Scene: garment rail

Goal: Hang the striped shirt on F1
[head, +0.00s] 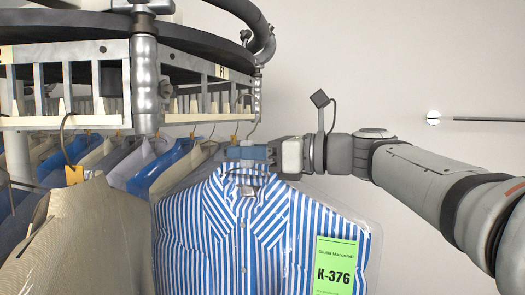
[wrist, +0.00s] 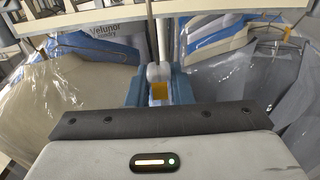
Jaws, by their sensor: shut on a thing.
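The striped shirt (head: 240,225), blue and white under clear plastic, hangs upright in the head view. It carries a green label (head: 334,265) reading K-376. My gripper (head: 252,153) is shut on its hanger just above the collar, and the hanger's hook (head: 257,122) rises above it, close to the rail. In the wrist view my gripper (wrist: 158,92) has its blue fingers around the hanger neck, with an orange piece between them. The slotted rail (head: 185,118) has small letter signs, one perhaps an F (head: 222,71); I cannot read F1. Whether the hook touches the rail is unclear.
A beige jacket (head: 85,235) hangs at front left, close to the shirt. Several bagged garments, one blue (head: 165,165), hang behind. The wrist view shows a beige garment (wrist: 85,85) left and a grey one (wrist: 255,85) right of the fingers.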

